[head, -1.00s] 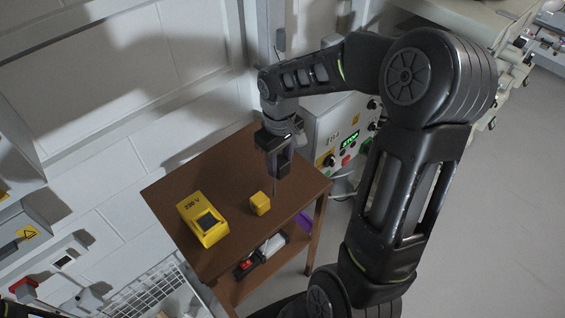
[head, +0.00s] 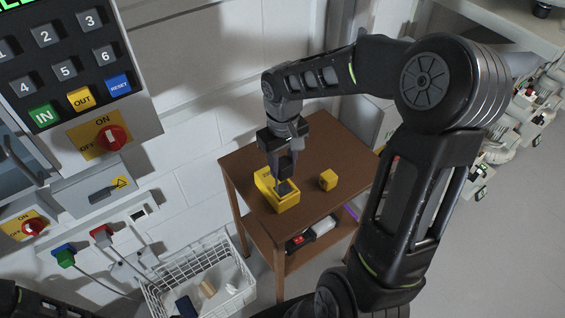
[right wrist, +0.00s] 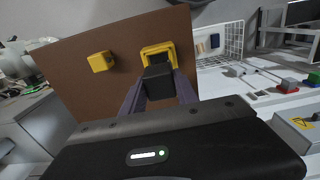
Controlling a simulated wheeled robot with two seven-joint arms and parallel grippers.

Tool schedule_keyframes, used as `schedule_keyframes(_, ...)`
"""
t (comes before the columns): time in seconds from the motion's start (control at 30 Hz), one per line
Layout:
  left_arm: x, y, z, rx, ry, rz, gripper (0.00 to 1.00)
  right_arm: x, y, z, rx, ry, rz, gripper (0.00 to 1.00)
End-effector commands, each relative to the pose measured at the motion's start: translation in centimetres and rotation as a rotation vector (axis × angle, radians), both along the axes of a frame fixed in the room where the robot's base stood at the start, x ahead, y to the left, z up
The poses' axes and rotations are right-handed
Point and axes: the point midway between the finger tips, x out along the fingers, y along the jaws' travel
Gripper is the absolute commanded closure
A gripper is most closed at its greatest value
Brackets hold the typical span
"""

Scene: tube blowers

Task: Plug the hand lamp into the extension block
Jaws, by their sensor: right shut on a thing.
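A yellow block (head: 285,204) with a dark recess in its top, seemingly the extension block, sits on the brown table. My right gripper (head: 285,178) points down over it, shut on a black piece that looks like a plug (right wrist: 158,82). The right wrist view shows this piece between the purple fingers, right at the yellow block (right wrist: 172,49); whether it is inserted cannot be told. A red, black and white item (head: 304,239), possibly the hand lamp, lies on the lower shelf. My left gripper is out of view.
A small yellow cube (head: 328,180) stands to the right on the brown table (head: 336,150). A white wire basket (head: 245,282) holding several things stands at the front left. Wall panels with switches and a keypad (head: 70,60) fill the left side.

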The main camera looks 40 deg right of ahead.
Motion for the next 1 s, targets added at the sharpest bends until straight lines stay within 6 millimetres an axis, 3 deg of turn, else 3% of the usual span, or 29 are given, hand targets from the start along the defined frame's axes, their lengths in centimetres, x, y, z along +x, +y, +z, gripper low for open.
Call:
schedule_keyframes(0.27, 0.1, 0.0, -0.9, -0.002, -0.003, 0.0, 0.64, 0.0, 0.0, -1.2, 0.0, 0.001, 0.001, 1.0)
schedule_keyframes(0.7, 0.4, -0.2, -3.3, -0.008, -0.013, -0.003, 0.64, 0.0, 0.0, -4.9, 0.001, 0.0, 0.001, 1.0)
schedule_keyframes(1.0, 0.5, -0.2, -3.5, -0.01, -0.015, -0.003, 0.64, 0.0, 0.0, -5.4, 0.0, 0.0, 0.001, 1.0)
